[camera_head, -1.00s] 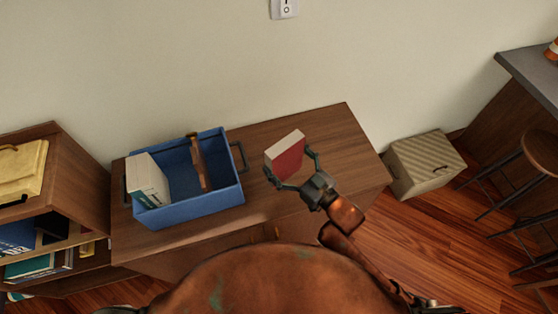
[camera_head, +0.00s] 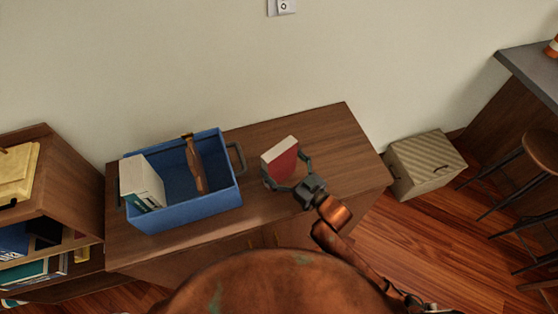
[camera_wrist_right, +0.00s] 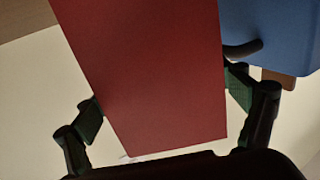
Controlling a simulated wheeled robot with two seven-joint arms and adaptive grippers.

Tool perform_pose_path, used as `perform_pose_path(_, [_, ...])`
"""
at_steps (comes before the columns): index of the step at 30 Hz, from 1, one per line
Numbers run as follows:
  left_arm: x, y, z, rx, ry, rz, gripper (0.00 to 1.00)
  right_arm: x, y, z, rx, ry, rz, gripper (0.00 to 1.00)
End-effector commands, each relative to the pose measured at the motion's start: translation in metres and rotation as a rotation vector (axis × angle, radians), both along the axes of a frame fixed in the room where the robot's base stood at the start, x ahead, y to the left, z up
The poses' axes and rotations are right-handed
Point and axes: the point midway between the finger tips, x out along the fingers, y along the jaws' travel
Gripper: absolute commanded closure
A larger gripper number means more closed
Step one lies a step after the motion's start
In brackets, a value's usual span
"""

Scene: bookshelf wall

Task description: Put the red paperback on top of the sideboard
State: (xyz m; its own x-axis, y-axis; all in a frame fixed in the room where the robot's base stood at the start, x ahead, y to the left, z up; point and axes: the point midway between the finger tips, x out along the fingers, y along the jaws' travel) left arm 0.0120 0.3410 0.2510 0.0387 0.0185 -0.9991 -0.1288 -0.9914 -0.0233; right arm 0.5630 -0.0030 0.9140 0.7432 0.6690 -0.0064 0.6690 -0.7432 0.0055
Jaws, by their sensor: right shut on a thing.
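The red paperback (camera_head: 284,163) has a red cover and pale page edges. My right gripper (camera_head: 285,177) is shut on it and holds it roughly upright over the sideboard (camera_head: 335,140). I cannot tell whether its lower edge touches the wood. In the right wrist view the red cover (camera_wrist_right: 150,75) fills the middle, with the fingers of my right gripper (camera_wrist_right: 165,97) at its two sides. The sideboard has a dark brown wooden top against the wall. My left gripper is not in view.
A blue crate (camera_head: 195,212) with a pale book (camera_head: 141,183) and a brown wooden piece stands on the sideboard's left part. The top is clear behind and right of the paperback. A bookcase (camera_head: 75,200) stands at left, a ribbed box (camera_head: 425,165) on the floor at right.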

Motion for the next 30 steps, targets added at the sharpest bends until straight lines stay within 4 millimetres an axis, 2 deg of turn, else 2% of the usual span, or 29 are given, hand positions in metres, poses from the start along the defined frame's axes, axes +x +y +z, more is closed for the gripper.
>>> perform_pose_path(6, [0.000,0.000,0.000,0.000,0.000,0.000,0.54,0.000,0.000,-0.001,0.003,-0.004,0.000,0.59])
perform_pose_path(7, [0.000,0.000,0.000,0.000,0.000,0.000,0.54,0.000,0.000,-0.004,-0.001,0.001,0.000,0.09])
perform_pose_path(11, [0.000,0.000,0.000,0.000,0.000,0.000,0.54,0.000,0.000,-0.003,-0.001,0.001,0.000,0.00])
perform_pose_path(22, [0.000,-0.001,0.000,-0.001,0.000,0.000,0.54,0.000,0.000,0.002,0.000,-0.001,0.000,0.00])
perform_pose_path(26, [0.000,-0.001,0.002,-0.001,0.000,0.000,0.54,-0.012,-0.012,0.000,-0.002,0.002,-0.001,0.00])
perform_pose_path(30, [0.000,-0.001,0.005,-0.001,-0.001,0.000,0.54,-0.034,-0.031,0.000,-0.003,0.002,-0.001,0.00])
